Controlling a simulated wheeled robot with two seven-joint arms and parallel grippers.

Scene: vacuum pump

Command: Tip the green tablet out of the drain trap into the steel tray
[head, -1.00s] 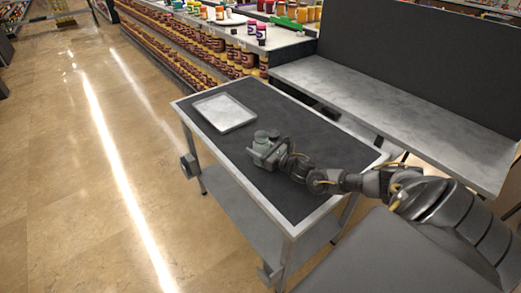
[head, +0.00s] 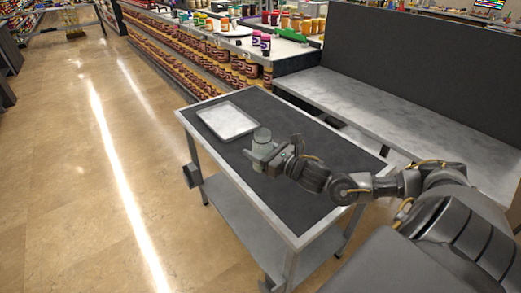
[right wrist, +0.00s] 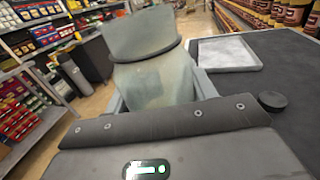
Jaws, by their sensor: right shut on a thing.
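The drain trap, a cloudy grey-green cup with a dark band, is in the head view (head: 262,136) and fills the upper middle of the right wrist view (right wrist: 150,75). My right gripper (head: 265,156) is shut on its body, with a finger at each side. The trap looks roughly upright, over the dark table top, close to the near right corner of the steel tray. The steel tray (head: 227,120) is shallow and looks empty; it also shows in the right wrist view (right wrist: 228,53). I cannot see the green tablet. My left gripper is out of view.
The tray lies on a cart table with a dark mat (head: 293,200) and a pale metal rim. A small dark round piece (right wrist: 273,101) lies on the mat. A grey counter (head: 400,125) stands behind, and shelves of jars (head: 200,65) beyond. The mat's front is clear.

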